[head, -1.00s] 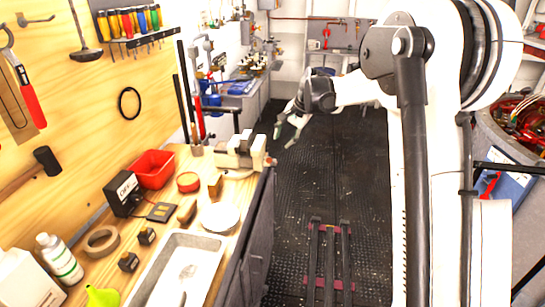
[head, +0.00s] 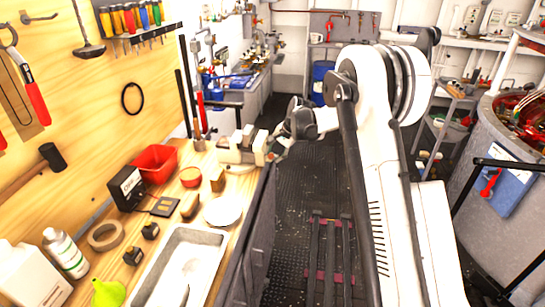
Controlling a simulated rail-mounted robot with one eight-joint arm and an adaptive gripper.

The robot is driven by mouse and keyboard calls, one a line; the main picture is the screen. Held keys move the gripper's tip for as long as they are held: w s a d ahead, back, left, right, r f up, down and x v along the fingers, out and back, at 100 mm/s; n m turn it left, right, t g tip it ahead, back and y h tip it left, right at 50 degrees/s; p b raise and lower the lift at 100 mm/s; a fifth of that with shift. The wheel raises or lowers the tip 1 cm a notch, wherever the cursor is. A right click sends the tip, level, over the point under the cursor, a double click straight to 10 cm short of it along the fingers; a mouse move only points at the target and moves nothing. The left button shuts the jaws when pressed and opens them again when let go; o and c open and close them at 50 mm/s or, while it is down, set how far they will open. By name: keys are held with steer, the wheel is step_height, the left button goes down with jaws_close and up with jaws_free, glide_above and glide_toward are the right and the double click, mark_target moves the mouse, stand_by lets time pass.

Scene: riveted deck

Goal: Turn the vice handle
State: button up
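The vice (head: 238,149) is a pale, blocky tool at the far right corner of the wooden workbench. Its handle is too small to make out clearly at its right end, beside my gripper. My gripper (head: 274,149) is just right of the vice, at the bench's edge, with its fingers pointing left toward the vice. The fingers are partly hidden and small, so I cannot tell whether they touch the handle or how wide they are open.
On the workbench (head: 105,262) stand a red bin (head: 156,162), a white plate (head: 223,210), a metal tray (head: 180,268) and a black box (head: 127,187). Tools hang on the wooden wall at left. A grey drum (head: 480,200) stands at right.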

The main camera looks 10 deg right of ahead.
steer(key=shift+x, duration=1.05)
steer(key=shift+c, duration=0.5)
jaws_close()
